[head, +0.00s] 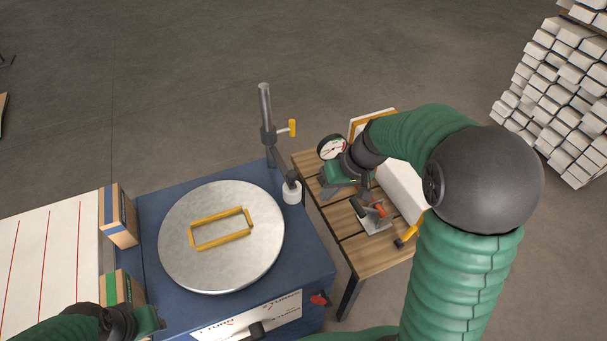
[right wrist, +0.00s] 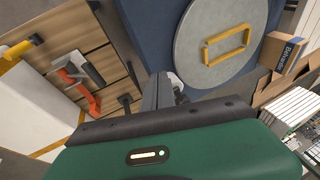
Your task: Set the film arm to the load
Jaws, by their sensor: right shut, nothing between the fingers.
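The film arm (head: 278,160) hangs from a dark sleeve with a yellow handle (head: 292,127) on a grey post (head: 265,103). A small white cylinder (head: 292,194) sits at its lower end, beside the round metal turntable (head: 176,258). A yellow rectangular frame (head: 247,235) lies on the turntable; it also shows in the right wrist view (right wrist: 225,46). My right gripper (head: 325,191) is shut and empty, right of the white cylinder and above the table's near-left side. Its fingers partly hide a white piece (right wrist: 174,80) in the wrist view. My left gripper (head: 158,321) is at bottom left; its jaws are unclear.
A slatted wooden table (head: 375,258) beside the blue base (head: 313,262) carries an orange-handled tool (head: 375,212) and a white block (head: 402,190). A round dial (head: 332,147) shows beside my right wrist. Cartons (head: 118,215) stand left of the turntable. A white stack (head: 560,95) is far right.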

